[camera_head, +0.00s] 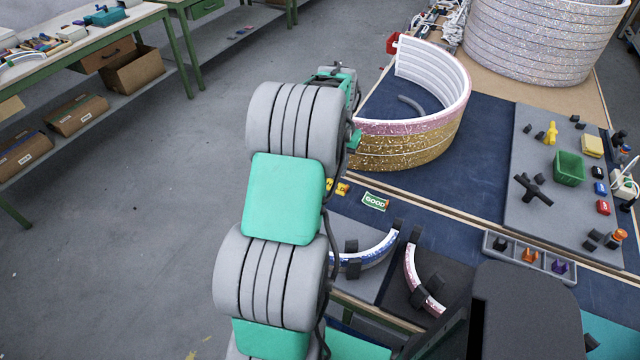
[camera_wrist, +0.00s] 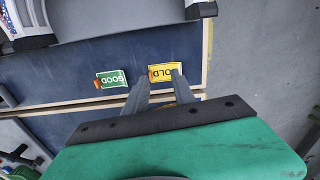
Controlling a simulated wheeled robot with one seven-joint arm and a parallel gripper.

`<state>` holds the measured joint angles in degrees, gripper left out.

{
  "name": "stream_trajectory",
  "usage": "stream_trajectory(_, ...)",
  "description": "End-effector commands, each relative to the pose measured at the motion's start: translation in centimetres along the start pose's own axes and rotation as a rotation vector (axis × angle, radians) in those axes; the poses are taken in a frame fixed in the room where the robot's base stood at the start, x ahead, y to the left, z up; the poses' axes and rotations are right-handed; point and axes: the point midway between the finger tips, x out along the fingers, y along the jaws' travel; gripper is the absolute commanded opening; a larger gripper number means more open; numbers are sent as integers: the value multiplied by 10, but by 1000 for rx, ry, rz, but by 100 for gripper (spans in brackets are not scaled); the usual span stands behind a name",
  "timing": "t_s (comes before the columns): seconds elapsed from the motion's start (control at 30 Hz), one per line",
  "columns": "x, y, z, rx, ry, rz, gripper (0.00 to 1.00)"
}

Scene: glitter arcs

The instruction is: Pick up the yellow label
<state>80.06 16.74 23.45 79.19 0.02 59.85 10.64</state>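The yellow label (camera_wrist: 164,73), with dark letters reading "OLD" in part, lies flat on the dark blue mat (camera_wrist: 60,66) in the wrist view. My gripper (camera_wrist: 160,77) is open, with its two grey fingers apart and their tips at the near edge of the label, one toward each end. I cannot tell whether the tips touch the label or the mat. In the head view the yellow label (camera_head: 343,188) shows only in part beside my arm, which hides the rest of it and most of my gripper.
A green "GOOD" label (camera_wrist: 111,79) lies just left of the yellow one; it also shows in the head view (camera_head: 375,201). A wooden strip (camera_head: 440,208) runs near the labels. A curved glittery wall (camera_head: 420,145) stands behind, and arcs on stands (camera_head: 370,255) in front.

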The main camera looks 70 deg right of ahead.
Motion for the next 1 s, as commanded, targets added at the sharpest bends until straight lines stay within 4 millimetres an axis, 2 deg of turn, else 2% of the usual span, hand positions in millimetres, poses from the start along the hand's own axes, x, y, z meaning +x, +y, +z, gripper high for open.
stream_trajectory(0.03,8,21,-8,47,-8,2,31)
stream_trajectory(0.1,15,35,-14,80,-14,3,31)
stream_trajectory(0.17,21,38,-15,89,-18,3,31)
stream_trajectory(0.37,47,32,-14,79,-18,4,31)
stream_trajectory(0.6,87,28,-18,78,-17,3,31)
stream_trajectory(0.87,94,29,-18,80,-13,3,31)
stream_trajectory(1.0,94,29,-18,80,-13,3,20)
